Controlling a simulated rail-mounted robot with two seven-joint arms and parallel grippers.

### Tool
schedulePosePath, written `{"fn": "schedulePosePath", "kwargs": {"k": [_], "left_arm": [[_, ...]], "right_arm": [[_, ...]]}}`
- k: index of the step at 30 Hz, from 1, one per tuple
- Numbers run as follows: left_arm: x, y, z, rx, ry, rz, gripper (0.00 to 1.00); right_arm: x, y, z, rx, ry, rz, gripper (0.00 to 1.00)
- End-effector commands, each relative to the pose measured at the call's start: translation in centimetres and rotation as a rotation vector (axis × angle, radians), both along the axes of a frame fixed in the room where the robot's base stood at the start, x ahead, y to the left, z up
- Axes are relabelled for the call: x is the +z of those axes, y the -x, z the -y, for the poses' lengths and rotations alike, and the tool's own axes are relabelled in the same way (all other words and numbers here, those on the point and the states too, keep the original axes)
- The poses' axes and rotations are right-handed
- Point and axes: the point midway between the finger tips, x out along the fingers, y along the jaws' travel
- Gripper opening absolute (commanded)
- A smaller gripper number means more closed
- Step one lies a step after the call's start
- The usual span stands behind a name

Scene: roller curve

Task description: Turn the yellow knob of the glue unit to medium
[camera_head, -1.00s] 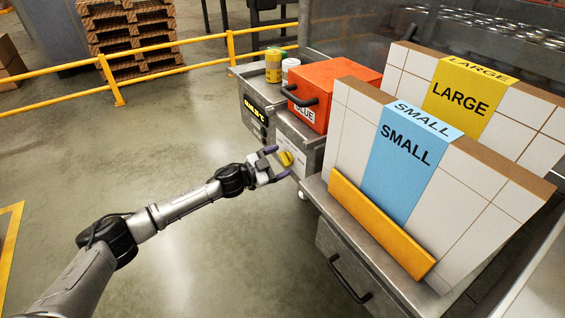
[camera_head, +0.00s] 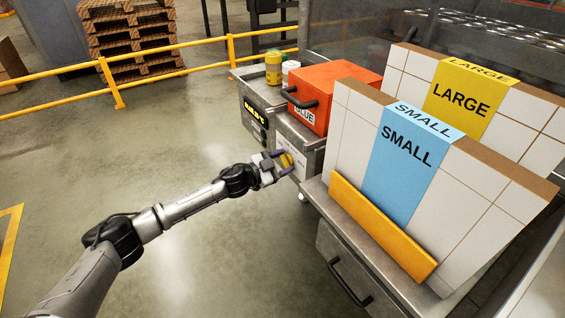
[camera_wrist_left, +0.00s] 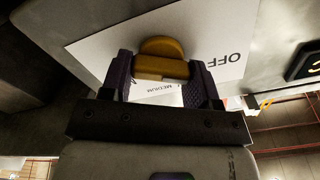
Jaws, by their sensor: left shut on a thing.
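The yellow knob (camera_head: 287,161) is on a white label panel (camera_head: 293,143) on the front of the glue unit, below the orange-red glue box (camera_head: 333,93). My left gripper (camera_head: 277,163) is at the knob, its fingers on either side of it. In the left wrist view the knob (camera_wrist_left: 161,58) sits between the two dark fingers of the gripper (camera_wrist_left: 162,80), which are shut on it. The panel there (camera_wrist_left: 100,58) shows OFF at right and MEDIUM below the knob, upside down; other marks are partly hidden by the gripper. My right gripper is not in view.
A small lit display (camera_head: 254,114) is left of the panel. A yellow canister (camera_head: 273,68) stands on the unit's top. The floor on the left is open up to a yellow railing (camera_head: 60,108).

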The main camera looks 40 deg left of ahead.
Motion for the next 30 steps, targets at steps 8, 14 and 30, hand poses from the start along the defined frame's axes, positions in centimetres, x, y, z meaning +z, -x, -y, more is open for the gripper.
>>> {"fn": "schedulePosePath", "kwargs": {"k": [8,14,30], "left_arm": [[0.0,0.0,0.0,0.0,-0.004,0.001,0.32],[0.1,0.0,0.0,0.0,-0.055,0.02,0.32],[0.0,0.1,0.2,0.001,-0.492,0.18,0.32]], "right_arm": [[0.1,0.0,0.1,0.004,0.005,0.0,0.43],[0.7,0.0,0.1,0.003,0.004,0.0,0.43],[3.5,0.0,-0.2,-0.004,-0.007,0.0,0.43]]}}
